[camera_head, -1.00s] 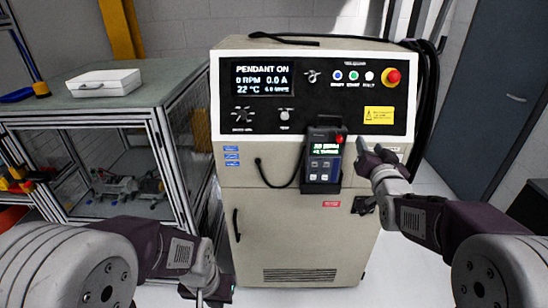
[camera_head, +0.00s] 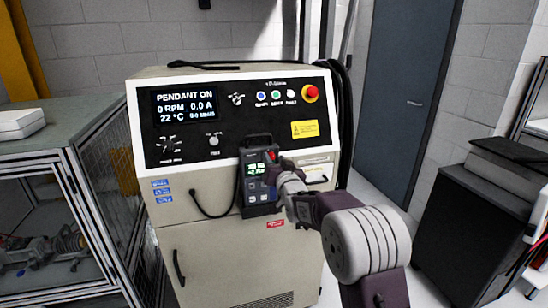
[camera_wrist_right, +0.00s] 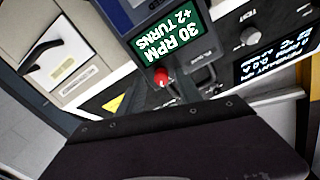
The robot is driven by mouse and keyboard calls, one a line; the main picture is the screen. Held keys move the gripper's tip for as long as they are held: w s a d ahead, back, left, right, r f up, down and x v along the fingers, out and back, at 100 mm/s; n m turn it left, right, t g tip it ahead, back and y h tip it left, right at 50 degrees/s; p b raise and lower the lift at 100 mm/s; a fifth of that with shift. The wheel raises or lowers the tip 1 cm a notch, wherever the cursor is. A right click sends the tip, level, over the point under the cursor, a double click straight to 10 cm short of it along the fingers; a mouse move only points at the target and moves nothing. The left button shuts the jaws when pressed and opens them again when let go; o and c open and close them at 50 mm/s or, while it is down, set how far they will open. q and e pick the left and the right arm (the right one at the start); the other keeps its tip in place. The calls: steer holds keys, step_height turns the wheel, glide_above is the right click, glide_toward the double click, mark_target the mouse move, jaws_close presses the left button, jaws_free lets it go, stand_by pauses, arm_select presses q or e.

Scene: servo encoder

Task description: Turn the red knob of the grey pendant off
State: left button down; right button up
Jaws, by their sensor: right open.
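The grey pendant (camera_head: 257,190) sits upright on the front of the beige cabinet, with a lit green screen and a cable at its left. Its red knob (camera_head: 273,156) is at its upper right, partly hidden by my gripper. The knob also shows in the right wrist view (camera_wrist_right: 161,78), beside the screen reading "30 RPM +2 TURNS" (camera_wrist_right: 178,38). My right gripper (camera_head: 279,165) is open at the pendant's right side, very close to the knob. I cannot tell whether it touches the knob. My left gripper is out of view.
The cabinet's black panel (camera_head: 190,105) displays "PENDANT ON" and "0 RPM", with a red emergency button (camera_head: 310,92) at its upper right. A framed bench (camera_head: 90,110) stands at left. A dark cabinet (camera_head: 470,220) stands at right.

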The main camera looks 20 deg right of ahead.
steer(key=shift+w+a+r, duration=0.1)
steer(key=shift+w+a, duration=0.05)
steer(key=shift+w, duration=0.25)
jaws_close()
